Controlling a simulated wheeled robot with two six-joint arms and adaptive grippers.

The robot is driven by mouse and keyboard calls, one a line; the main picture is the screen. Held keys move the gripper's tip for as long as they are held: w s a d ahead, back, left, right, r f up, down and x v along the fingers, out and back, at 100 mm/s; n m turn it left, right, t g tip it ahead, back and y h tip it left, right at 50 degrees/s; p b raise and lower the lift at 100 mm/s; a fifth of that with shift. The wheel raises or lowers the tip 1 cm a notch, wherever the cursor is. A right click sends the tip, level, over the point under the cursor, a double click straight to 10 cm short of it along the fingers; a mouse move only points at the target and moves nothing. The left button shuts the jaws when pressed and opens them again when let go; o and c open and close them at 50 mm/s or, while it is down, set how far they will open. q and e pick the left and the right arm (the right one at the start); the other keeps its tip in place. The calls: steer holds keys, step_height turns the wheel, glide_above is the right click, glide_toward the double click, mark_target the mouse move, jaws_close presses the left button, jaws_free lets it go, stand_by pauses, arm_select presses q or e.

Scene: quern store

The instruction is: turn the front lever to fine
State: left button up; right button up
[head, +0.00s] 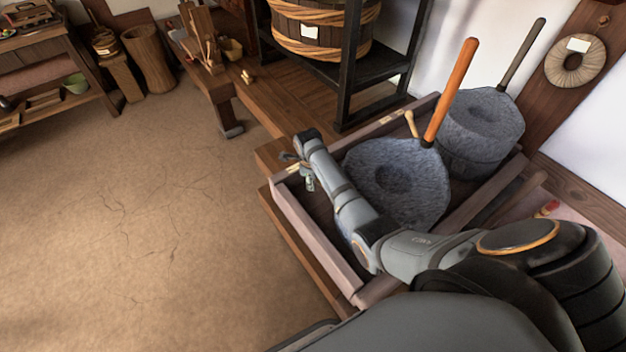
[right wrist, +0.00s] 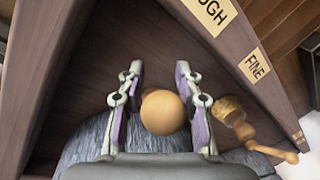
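In the right wrist view a round wooden knob (right wrist: 162,112), seen nearly end on, lies between the fingers of my right gripper (right wrist: 160,95). The fingers are open, with a small gap on each side of the knob. The rim bears a label ending in "UGH" (right wrist: 213,12) and a "FINE" label (right wrist: 255,66), both above and right of the knob. I cannot tell which label the lever points to. My left gripper is not in view.
A second wooden lever (right wrist: 245,128) also shows in the head view (head: 411,124), on the far rim. The wooden tray (head: 313,236) holds a grey millstone (head: 405,185) with an orange handle (head: 452,90). Another millstone (head: 482,125) stands behind. The floor at left is clear.

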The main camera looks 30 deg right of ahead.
steer(key=shift+f, duration=0.15)
jaws_close()
stand_by(0.5)
